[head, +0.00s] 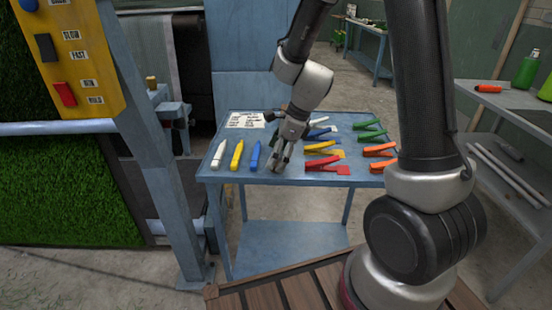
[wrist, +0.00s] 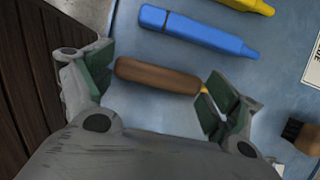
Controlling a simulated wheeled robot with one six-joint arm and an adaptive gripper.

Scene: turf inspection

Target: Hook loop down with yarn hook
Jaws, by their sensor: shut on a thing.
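My gripper (head: 280,158) is low over the blue cart top, just right of the markers. In the wrist view my gripper (wrist: 158,90) has its green pads at the two ends of a brown wooden handle (wrist: 158,76), shut on it lengthwise. The handle looks like that of the yarn hook, with a bit of brass-coloured metal at its right end. Its metal hook is hidden behind the right finger. In the head view the tool is hidden by my gripper. Green turf (head: 55,200) hangs at the left; no single loop can be made out.
White (head: 218,155), yellow (head: 237,154) and blue (head: 255,155) markers lie left of my gripper. A blue post (head: 155,150) stands between cart and turf. A control box (head: 75,45) hangs above.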

